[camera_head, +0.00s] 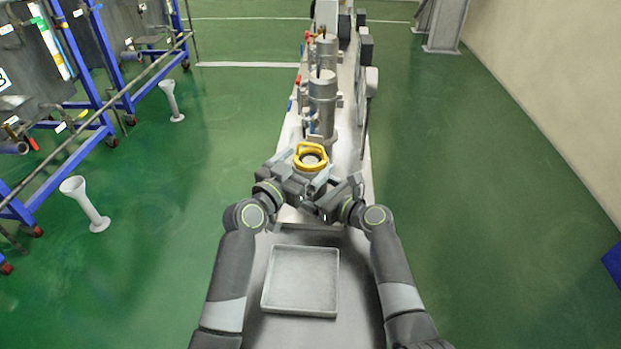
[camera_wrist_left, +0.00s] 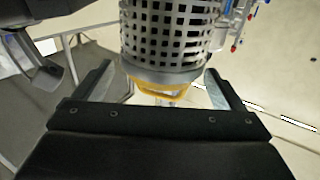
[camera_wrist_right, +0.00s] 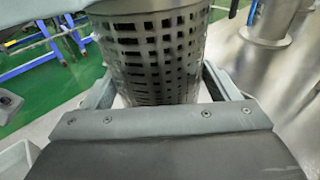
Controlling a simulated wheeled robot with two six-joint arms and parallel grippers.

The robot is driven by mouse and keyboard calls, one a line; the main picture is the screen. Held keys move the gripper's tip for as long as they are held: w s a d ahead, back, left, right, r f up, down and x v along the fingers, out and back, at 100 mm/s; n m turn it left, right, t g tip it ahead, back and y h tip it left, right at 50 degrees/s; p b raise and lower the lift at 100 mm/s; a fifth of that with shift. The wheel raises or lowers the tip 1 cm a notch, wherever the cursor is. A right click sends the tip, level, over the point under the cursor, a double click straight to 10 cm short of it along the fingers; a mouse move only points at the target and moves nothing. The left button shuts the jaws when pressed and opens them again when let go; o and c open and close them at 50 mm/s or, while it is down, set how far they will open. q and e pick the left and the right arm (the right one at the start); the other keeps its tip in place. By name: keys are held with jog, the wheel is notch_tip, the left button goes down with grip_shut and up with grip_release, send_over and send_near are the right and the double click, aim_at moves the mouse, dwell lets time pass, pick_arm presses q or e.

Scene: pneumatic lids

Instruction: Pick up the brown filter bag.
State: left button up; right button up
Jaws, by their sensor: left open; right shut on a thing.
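No brown filter bag shows clearly in any view. A perforated metal basket fills the top of the left wrist view (camera_wrist_left: 168,35) and the right wrist view (camera_wrist_right: 158,55). A yellow ring with a handle (camera_head: 312,147) sits at the basket's mouth; it also shows in the left wrist view (camera_wrist_left: 165,90). My right gripper (camera_wrist_right: 152,85) is shut on the basket. My left gripper (camera_wrist_left: 158,78) is open, with its fingers apart on either side of the basket and ring.
A shallow grey tray (camera_head: 301,281) lies nearest me. Metal filter housings (camera_head: 322,101) stand behind the grippers along the narrow bench. Blue-framed racks (camera_head: 100,75) and white funnel-shaped stands (camera_head: 86,204) are at the left.

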pick_arm(q)
jog(key=shift+x, duration=1.35)
pick_arm(e)
jog(key=shift+s+f, duration=0.1)
jog(key=shift+f, duration=0.25)
pick_arm(q)
grip_shut()
pick_arm(e)
jog(key=shift+r, duration=0.1)
pick_arm(q)
jog(key=shift+r, duration=0.1)
notch_tip(320, 180, up, 10)
jog(key=shift+w, duration=0.1)
pick_arm(e)
jog(key=o, duration=0.8)
jog(key=shift+w, duration=0.2)
jog(key=shift+o, duration=0.2)
